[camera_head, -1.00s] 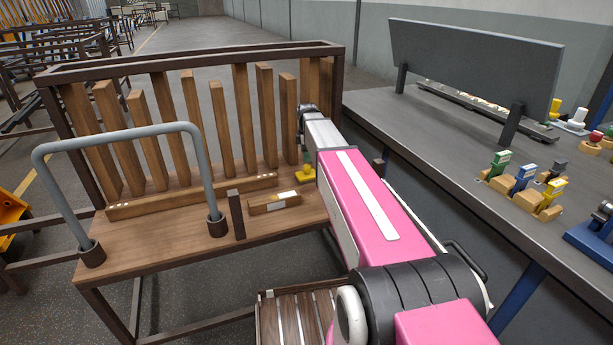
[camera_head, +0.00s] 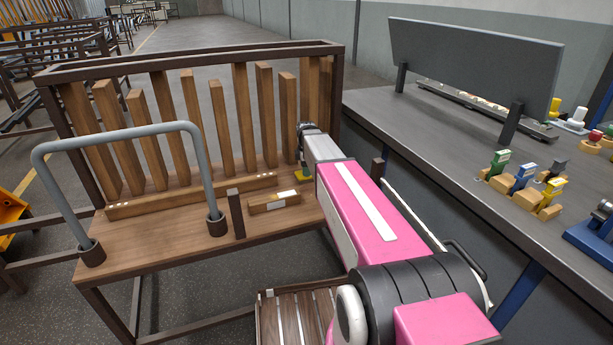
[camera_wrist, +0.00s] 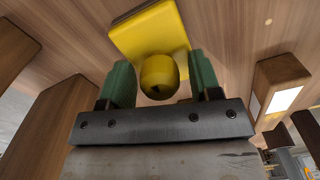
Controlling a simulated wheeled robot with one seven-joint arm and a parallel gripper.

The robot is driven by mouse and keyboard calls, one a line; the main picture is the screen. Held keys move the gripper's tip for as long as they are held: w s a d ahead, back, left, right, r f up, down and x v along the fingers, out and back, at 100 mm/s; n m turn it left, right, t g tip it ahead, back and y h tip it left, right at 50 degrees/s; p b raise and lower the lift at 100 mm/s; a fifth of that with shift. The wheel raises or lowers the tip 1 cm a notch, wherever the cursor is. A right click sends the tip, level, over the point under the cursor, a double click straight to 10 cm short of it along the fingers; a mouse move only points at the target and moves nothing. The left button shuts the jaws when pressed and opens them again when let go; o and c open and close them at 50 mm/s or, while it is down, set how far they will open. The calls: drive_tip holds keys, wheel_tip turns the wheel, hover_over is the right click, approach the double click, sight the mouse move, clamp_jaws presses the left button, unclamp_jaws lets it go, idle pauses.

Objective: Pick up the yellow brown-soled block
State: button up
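The yellow block (camera_wrist: 135,38) has a flat square base and a rounded yellow knob. It stands on the wooden bench shelf, and no brown sole is clearly visible. In the head view, a small part of the yellow block (camera_head: 304,178) shows beneath my arm's end. My gripper (camera_wrist: 161,66) has its two green fingers spread on either side of the knob, with a gap on each side. In the head view, my gripper is mostly hidden behind my arm, just above the block.
A wooden block with a pale label (camera_head: 275,202) lies left of the yellow block. Upright wooden slats (camera_head: 243,115) stand behind it. A grey tube arch (camera_head: 120,132) rises at the shelf's left. The dark worktable (camera_head: 440,140) on the right holds several coloured pieces.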

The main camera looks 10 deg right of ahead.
drive_tip(key=c, duration=0.9)
drive_tip(key=shift+o, duration=0.2)
drive_tip(key=shift+r, duration=0.1)
drive_tip(key=shift+r, duration=0.5)
drive_tip(key=r, duration=0.3)
drive_tip(key=shift+s+a+r, duration=0.15)
drive_tip(key=shift+a+r, duration=0.05)
drive_tip(key=shift+a, duration=0.05)
drive_tip(key=s+a+r, duration=0.4)
drive_tip(key=a+r, duration=0.2)
drive_tip(key=a, duration=0.4)
drive_tip(key=shift+s+r, duration=0.25)
drive_tip(key=shift+a, duration=0.1)
drive_tip(key=shift+o, duration=1.2)
